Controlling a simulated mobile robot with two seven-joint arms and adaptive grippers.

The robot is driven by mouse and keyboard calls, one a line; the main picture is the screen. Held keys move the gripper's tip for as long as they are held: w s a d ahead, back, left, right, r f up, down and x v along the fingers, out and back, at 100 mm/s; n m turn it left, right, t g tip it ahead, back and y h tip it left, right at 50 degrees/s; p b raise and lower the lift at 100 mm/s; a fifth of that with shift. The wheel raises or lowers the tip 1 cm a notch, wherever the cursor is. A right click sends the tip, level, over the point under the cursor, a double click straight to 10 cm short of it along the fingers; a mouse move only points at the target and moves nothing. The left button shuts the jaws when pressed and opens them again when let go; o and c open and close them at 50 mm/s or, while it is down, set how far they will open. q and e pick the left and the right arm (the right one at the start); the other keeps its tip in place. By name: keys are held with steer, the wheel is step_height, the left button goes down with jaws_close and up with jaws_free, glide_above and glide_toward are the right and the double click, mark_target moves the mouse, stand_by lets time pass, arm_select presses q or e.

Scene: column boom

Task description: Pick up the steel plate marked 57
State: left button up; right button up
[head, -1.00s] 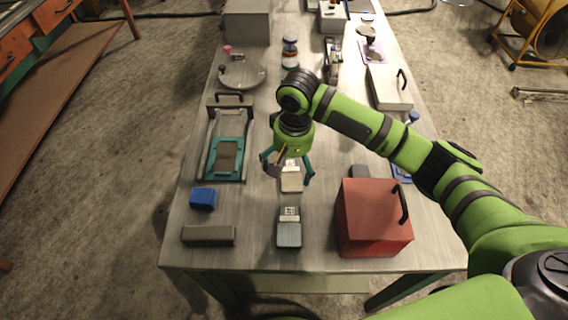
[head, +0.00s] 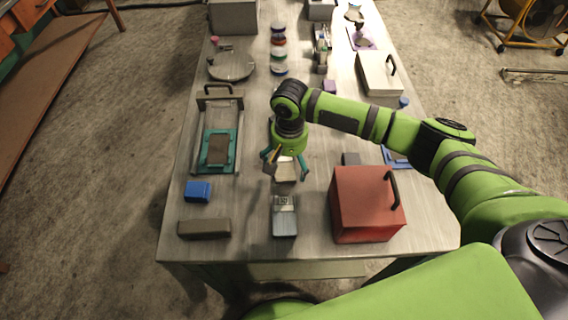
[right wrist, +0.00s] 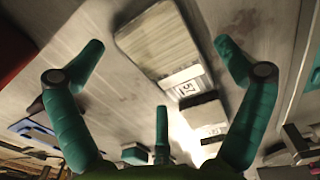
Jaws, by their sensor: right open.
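The steel plate marked 57 (head: 284,226) is a flat grey block lying near the front of the table, with a white label on its far end. In the right wrist view the plate (right wrist: 152,42) shows near the top middle, and its label reads 57. My right gripper (head: 285,166) is open and empty, just beyond the plate in the head view. It hangs over a second pale labelled block (head: 285,172), which also shows in the right wrist view (right wrist: 204,113). Its teal fingers (right wrist: 160,65) spread around the view and touch neither piece visibly. My left gripper is out of view.
A red box (head: 362,208) with a black handle stands right of the plate. A blue block (head: 197,191) and a grey-brown bar (head: 204,229) lie left. Bare tabletop surrounds the plate.

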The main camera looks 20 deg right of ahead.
steer(key=c, duration=1.7)
steer(key=shift+r, duration=0.1)
